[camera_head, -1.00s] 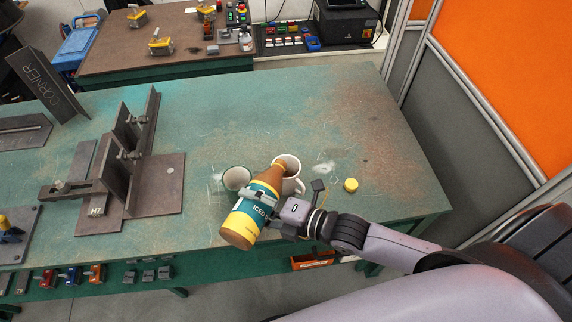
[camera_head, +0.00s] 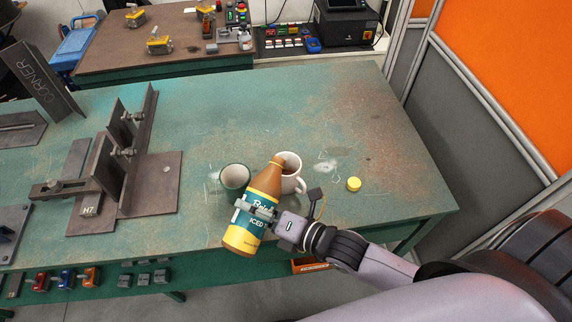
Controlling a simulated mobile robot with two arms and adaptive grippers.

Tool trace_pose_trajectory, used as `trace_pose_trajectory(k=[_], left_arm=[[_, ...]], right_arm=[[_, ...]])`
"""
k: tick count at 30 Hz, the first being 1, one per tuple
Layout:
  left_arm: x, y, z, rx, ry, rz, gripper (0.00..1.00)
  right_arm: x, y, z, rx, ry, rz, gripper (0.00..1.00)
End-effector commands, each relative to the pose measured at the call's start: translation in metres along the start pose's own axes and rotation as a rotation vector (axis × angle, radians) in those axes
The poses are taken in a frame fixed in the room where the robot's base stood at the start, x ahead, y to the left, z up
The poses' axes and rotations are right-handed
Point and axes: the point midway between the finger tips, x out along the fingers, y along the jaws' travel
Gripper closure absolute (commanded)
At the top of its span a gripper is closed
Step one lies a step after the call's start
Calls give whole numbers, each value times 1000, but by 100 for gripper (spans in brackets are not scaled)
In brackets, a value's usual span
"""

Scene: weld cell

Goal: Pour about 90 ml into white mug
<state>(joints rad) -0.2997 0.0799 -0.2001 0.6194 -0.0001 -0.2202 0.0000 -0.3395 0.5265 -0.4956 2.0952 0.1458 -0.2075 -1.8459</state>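My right gripper (camera_head: 262,212) is shut on a bottle of iced drink (camera_head: 250,232) with a yellow and teal label and a brown neck. The bottle is tilted, its neck leaning up and right, in front of the white mug. The white mug (camera_head: 298,184) stands upright on the green table, with its handle at the right; dark liquid shows inside. The bottle's top overlaps the mug's left side in the picture; I cannot tell whether they touch. A yellow cap (camera_head: 354,184) lies to the right of the mug. My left gripper is not in view.
Steel fixtures (camera_head: 125,160) fill the left of the green table (camera_head: 330,110). The table's back and right are clear.

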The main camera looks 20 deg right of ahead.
Motion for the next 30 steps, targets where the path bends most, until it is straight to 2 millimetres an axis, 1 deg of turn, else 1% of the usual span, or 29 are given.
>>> trace_pose_trajectory(k=[6,30], left_arm=[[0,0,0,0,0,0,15],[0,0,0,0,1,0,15]], right_arm=[[1,-2,2,-50,-16,1,84],[1,-2,2,-47,-15,2,84]])
